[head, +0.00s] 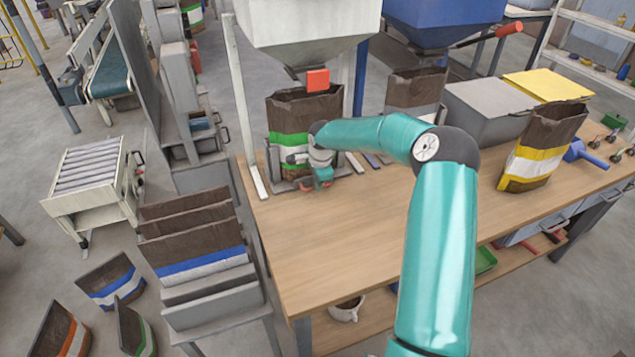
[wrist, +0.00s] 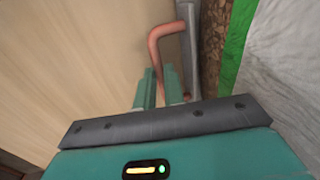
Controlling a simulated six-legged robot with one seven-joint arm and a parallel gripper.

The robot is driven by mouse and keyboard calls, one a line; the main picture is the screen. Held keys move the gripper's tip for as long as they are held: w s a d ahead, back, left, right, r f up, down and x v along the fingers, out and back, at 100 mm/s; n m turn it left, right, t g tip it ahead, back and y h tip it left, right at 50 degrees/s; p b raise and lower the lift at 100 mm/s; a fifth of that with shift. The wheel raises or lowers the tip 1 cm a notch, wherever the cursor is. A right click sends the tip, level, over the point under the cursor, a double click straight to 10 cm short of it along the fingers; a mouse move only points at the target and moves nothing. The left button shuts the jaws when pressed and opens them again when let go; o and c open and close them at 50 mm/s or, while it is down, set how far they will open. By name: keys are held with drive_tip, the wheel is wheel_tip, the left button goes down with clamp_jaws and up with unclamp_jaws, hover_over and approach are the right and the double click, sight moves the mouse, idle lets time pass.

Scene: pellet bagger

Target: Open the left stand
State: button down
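The left stand (head: 278,186) is a low grey frame at the left end of the bench, under the white hopper. A brown bag with green and white bands (head: 289,139) stands in it, its mouth open below the spout. In the wrist view a copper-coloured bent handle (wrist: 152,51) joins a grey bar (wrist: 193,40) of the stand, beside the bag's green band. My gripper (wrist: 160,85) has one teal finger on each side of the handle, with a narrow gap, and looks shut on it.
Another brown bag (head: 414,92) stands under the blue hopper (head: 440,18). A grey bin (head: 487,108) and a yellow-banded bag (head: 540,150) are to the right. A rack of flat bags (head: 195,245) is at the left. The bench front (head: 350,240) is clear.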

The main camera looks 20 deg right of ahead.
drive_tip(key=shift+s, duration=0.1)
drive_tip(key=s, duration=2.1)
drive_tip(key=shift+s, duration=0.1)
drive_tip(key=c, duration=1.5)
unclamp_jaws()
drive_tip(key=shift+r, duration=0.1)
wheel_tip(320, 180, up, 14)
drive_tip(key=s, duration=0.2)
drive_tip(key=shift+s+f, duration=0.25)
drive_tip(key=shift+s, duration=0.05)
